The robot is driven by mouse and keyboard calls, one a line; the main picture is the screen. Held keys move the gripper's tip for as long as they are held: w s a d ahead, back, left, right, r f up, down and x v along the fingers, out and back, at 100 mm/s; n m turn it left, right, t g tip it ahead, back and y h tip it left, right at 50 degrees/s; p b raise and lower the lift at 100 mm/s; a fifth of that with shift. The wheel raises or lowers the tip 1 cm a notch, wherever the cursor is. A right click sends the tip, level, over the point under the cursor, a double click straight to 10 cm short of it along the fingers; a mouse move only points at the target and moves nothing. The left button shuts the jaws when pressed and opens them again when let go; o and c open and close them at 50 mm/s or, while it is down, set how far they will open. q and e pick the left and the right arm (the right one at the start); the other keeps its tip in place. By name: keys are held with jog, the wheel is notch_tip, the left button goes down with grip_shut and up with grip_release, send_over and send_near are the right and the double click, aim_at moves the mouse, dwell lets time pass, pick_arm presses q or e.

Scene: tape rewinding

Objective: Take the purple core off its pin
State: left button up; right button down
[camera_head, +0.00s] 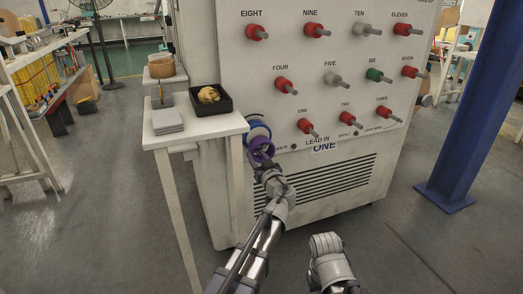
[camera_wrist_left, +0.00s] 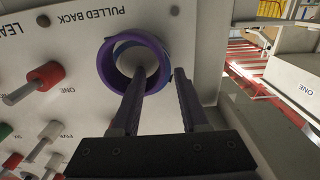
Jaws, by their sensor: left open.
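The purple core (camera_head: 268,147) is a ring low on the left side of the white panel, near the words PULLED BACK in the left wrist view. In that view the core (camera_wrist_left: 104,62) faces me, and a pale round shape that may be its pin shows through its opening. My left gripper (camera_head: 265,165) is open at the core. In the left wrist view its fingertips (camera_wrist_left: 160,72) straddle the right part of the ring: one overlaps the opening, the other is at the outer right edge. I cannot tell whether they touch it.
A blue ring (camera_head: 257,126) sits just above the purple core. Labelled red, grey and green pins stick out of the panel (camera_head: 235,80). A white side table (camera_head: 190,137) with a black tray (camera_head: 222,108) stands close on the left. A blue column (camera_head: 465,120) stands at right.

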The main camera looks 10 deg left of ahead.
aim_at(253, 153)
pick_arm(q)
jog(key=x, duration=0.5)
jog(key=shift+s+a+f, duration=0.1)
jog(key=shift+a, duration=0.05)
jog(key=shift+c, duration=0.4)
grip_shut()
dwell(0.8)
